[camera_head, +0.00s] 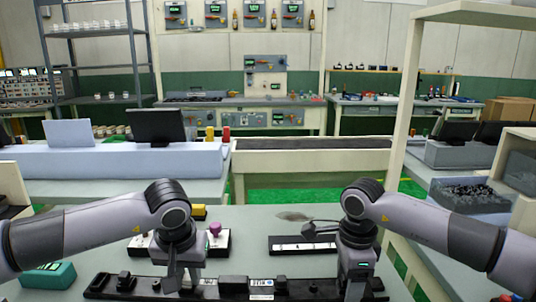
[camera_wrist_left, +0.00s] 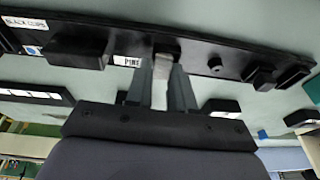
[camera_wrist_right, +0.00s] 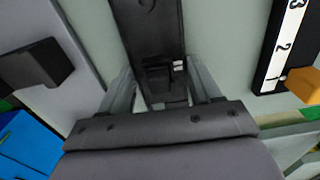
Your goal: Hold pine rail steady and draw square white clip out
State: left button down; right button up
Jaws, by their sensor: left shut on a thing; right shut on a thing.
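The pine rail (camera_head: 143,288) is a long black strip lying across the front of the table, with small black blocks along it. In the left wrist view its label reads PINE (camera_wrist_left: 130,61). My left gripper (camera_head: 180,283) is shut on a small pale piece, the square white clip (camera_wrist_left: 162,66), at the rail; the fingers hide part of it, and I cannot tell how deep it sits. My right gripper (camera_head: 357,285) is shut on the right end part of the rail, which runs between its fingers in the right wrist view (camera_wrist_right: 150,40).
A black strip with white number marks (camera_head: 303,246) lies behind the rail. A teal box (camera_head: 48,276) is at the left. The middle of the table between my arms is mostly clear.

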pick_arm(q)
jog(key=shift+a, duration=0.1)
jog(key=c, duration=1)
grip_release()
jog(key=shift+c, duration=0.2)
jog(key=shift+r, duration=0.25)
grip_shut()
